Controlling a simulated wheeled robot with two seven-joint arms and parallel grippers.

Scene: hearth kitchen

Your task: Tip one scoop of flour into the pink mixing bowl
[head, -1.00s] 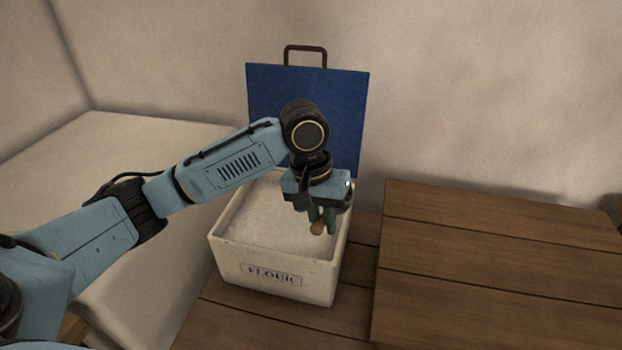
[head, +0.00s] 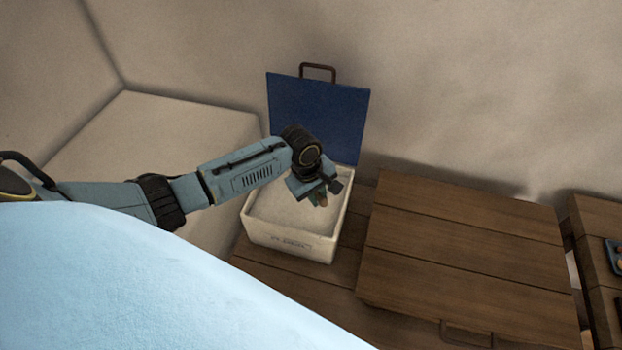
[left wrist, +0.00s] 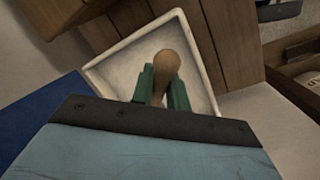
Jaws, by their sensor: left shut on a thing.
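The white flour bin (head: 290,243) stands on a wooden counter with its blue lid (head: 318,115) raised behind it. Pale flour (head: 280,210) fills its inside. My left gripper (head: 321,199) is over the right part of the bin. Its green fingers are shut on a brown wooden handle (left wrist: 166,64), seen end-on in the left wrist view, with the bin's rim (left wrist: 110,52) around it. The handle appears to be the scoop's; the scoop's head is hidden. The pink mixing bowl and my right gripper are not in view.
A raised wooden surface (head: 465,245) right of the bin is bare, with a handle (head: 467,334) on its front. Another wooden unit (head: 595,225) stands at the far right with a small blue item (head: 616,254). Walls close off the back and left.

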